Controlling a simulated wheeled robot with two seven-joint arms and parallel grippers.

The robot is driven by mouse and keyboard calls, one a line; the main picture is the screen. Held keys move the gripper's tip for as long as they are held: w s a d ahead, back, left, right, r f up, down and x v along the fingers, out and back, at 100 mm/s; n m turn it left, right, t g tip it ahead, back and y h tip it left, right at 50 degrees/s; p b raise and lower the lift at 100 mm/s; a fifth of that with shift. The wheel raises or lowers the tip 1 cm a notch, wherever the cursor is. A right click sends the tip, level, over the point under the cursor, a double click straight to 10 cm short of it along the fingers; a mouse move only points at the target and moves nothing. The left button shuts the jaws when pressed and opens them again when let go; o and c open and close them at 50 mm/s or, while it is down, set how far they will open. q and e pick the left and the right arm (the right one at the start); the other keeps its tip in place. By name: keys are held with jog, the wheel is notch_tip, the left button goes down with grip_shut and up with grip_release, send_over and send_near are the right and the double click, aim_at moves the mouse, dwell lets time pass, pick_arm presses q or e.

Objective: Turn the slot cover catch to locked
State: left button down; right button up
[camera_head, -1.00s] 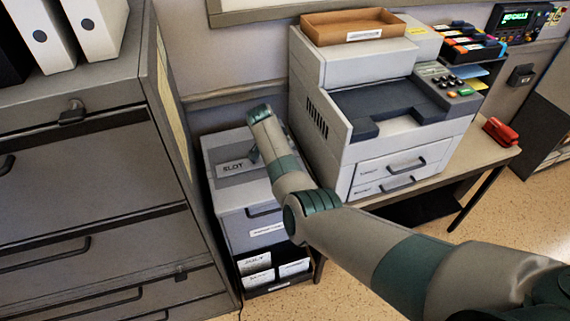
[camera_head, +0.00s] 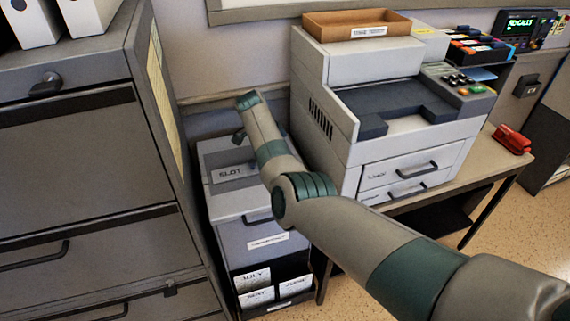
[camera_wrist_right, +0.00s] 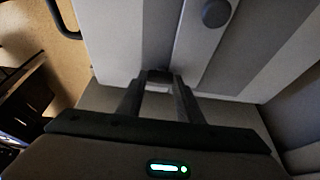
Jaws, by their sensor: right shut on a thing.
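The grey slot box (camera_head: 222,202) with a "SLOT" label (camera_head: 234,172) on its top stands between the cabinet and the printer. My right gripper (camera_head: 239,136) is over the back part of its top, pointing down, and my forearm hides part of the box. In the right wrist view, my right gripper's fingers (camera_wrist_right: 158,82) are closed in on a small dark piece, which appears to be the slot cover catch (camera_wrist_right: 158,74); most of it is hidden between the fingertips. A round dark knob (camera_wrist_right: 216,12) sits on a grey strip beyond the fingertips. My left gripper is out of view.
A grey drawer cabinet (camera_head: 75,170) stands close on the left of the box. A large printer (camera_head: 380,110) on a table stands close on the right. A card rack (camera_head: 272,285) is at the box's lower front. A red stapler-like object (camera_head: 512,138) lies on the table.

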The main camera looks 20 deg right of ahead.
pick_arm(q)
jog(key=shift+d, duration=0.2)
pick_arm(e)
jog(key=o, duration=1.1)
jog(key=shift+a+r, duration=0.2)
jog(key=shift+r, duration=0.25)
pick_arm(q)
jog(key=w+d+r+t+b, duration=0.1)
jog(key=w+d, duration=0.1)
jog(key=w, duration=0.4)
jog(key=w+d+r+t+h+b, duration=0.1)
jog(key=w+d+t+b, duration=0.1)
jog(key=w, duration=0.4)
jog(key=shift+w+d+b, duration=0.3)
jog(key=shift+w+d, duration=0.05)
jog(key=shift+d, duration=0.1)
pick_arm(e)
jog(key=shift+v, duration=8.25)
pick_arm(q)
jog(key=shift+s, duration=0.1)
pick_arm(e)
jog(key=shift+s+f, duration=0.1)
